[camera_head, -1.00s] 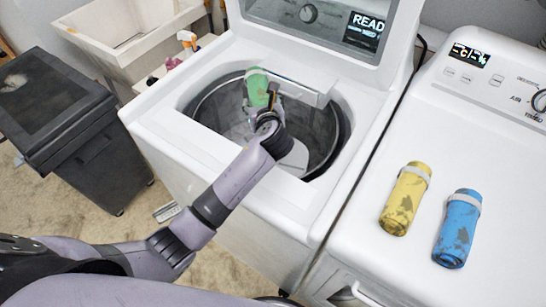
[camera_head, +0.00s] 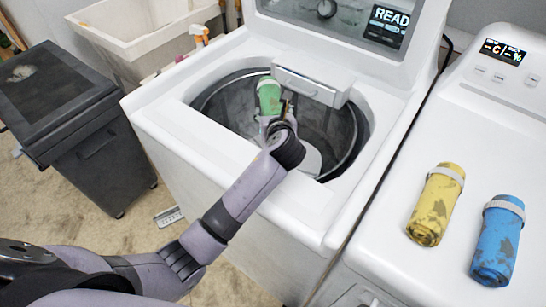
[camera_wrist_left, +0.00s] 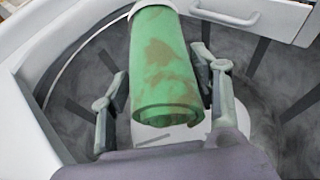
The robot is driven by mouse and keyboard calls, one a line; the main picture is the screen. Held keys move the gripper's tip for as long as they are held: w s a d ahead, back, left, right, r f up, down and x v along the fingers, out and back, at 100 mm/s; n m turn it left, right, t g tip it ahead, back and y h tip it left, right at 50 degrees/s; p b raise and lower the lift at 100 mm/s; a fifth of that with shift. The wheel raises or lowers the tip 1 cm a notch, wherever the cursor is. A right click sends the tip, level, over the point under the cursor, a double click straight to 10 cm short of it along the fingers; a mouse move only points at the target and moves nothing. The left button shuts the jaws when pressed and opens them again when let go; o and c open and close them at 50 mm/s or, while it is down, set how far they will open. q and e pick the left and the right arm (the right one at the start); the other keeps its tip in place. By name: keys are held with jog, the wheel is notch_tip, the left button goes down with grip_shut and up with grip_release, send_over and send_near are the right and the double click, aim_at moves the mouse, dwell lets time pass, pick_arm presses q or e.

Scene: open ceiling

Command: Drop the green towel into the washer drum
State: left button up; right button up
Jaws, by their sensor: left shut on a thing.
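The green towel (camera_head: 269,97) is a stained roll with a pale band near its top end. My left gripper (camera_head: 272,115) is shut on it and holds it over the open washer drum (camera_head: 226,100). In the left wrist view the towel (camera_wrist_left: 166,65) stands between the two fingers of the left gripper (camera_wrist_left: 165,100), with the grey drum wall (camera_wrist_left: 80,70) around and beneath it. Part of the drum is hidden behind my left arm and the towel. My right gripper is not in view.
A yellow rolled towel (camera_head: 435,205) and a blue rolled towel (camera_head: 497,240) lie on the white machine (camera_head: 400,260) at right. The washer's raised lid (camera_head: 340,30) stands behind the opening. A dark bin (camera_head: 75,125), a utility sink (camera_head: 135,45) and a spray bottle (camera_head: 199,34) are at left.

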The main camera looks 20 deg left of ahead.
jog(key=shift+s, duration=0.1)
pick_arm(q)
jog(key=o, duration=1)
jog(key=shift+c, duration=0.2)
jog(key=o, duration=0.4)
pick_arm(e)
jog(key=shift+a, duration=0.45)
pick_arm(q)
jog(key=shift+s, duration=0.1)
jog(key=v, duration=1.2)
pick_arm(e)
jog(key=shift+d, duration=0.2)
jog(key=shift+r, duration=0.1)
